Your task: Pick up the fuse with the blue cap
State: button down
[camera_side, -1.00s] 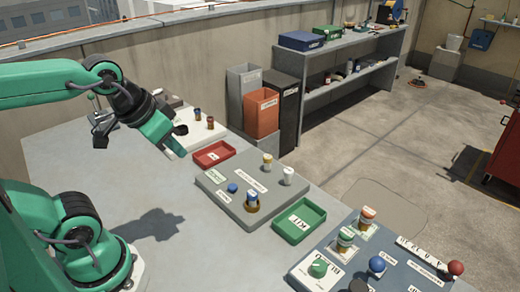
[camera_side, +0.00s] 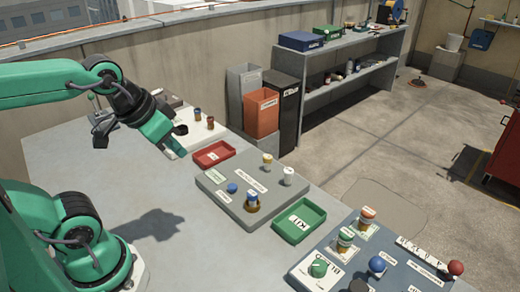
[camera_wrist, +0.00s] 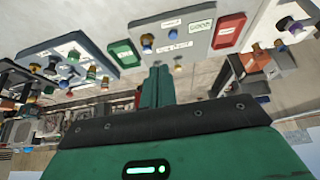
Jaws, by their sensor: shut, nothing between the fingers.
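On the grey panel (camera_side: 218,196), a fuse with a blue cap (camera_side: 252,197) stands upright in a brass-coloured ring. A round blue button (camera_side: 232,188) is just left of it. A white-topped fuse (camera_side: 288,175) and a yellowish-topped one (camera_side: 267,159) stand farther back on the panel. My gripper (camera_side: 181,152) is in the air to the upper left of the panel, apart from the fuses. It is shut and empty. In the wrist view, its closed green fingers (camera_wrist: 160,75) point toward the panel (camera_wrist: 200,44), which appears inverted.
A red tray (camera_side: 199,162) and a green KIT tray (camera_side: 318,213) flank the panel. A blue-grey panel (camera_side: 410,280) with knobs is front right.

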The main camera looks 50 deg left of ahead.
jog(key=c, duration=1.1)
grip_release()
jog(key=n+g, duration=0.5)
jog(key=n, duration=0.4)
send_over(253, 192)
jog(key=f, duration=1)
jog(key=shift+s+a+f, duration=0.25)
jog(key=shift+s+f, duration=0.05)
jog(key=shift+w+d+f+g, duration=0.2)
jog(key=shift+w+f+g, duration=0.1)
jog(key=shift+f, duration=0.25)
jog(key=shift+f, duration=0.1)
jog(key=shift+f, duration=1.2)
